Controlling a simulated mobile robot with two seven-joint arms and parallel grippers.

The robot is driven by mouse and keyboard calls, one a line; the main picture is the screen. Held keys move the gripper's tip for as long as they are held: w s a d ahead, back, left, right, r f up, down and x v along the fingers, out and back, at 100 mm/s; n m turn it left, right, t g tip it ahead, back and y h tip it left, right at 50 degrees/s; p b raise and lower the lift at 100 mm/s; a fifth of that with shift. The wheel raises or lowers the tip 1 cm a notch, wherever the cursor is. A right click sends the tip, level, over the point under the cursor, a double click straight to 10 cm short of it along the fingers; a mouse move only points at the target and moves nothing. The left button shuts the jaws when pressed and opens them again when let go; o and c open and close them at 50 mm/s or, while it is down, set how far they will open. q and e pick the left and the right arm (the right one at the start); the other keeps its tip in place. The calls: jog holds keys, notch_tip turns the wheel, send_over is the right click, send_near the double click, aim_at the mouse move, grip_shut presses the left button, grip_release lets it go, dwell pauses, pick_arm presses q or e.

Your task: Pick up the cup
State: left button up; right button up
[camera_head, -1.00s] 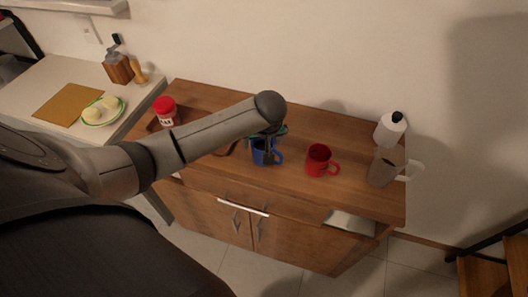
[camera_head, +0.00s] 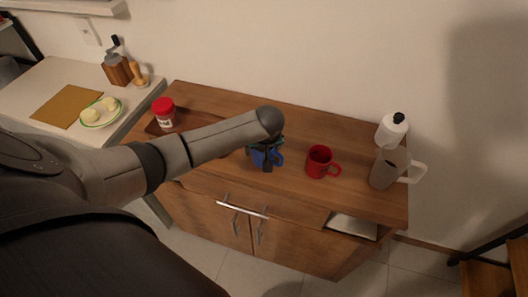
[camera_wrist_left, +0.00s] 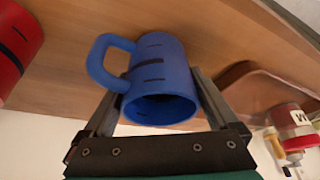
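The blue cup (camera_head: 262,158) stands on the wooden cabinet top, mostly hidden under my left gripper (camera_head: 267,148) in the head view. In the left wrist view the blue cup (camera_wrist_left: 160,82) shows its open mouth towards the camera, with its handle on the left. The fingers of my left gripper (camera_wrist_left: 158,90) are apart, one on each side of the cup. Whether they touch its wall I cannot tell. A red cup (camera_head: 319,162) stands to the right of the blue one. My right gripper is not in view.
A grey pitcher (camera_head: 385,169) and a white bottle (camera_head: 391,130) stand at the cabinet's right end. A counter with a plate (camera_head: 102,122) is farther left. The wall is behind.

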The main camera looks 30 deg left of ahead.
pick_arm(q)
jog(key=c, duration=1.4)
jog(key=shift+r, duration=0.15)
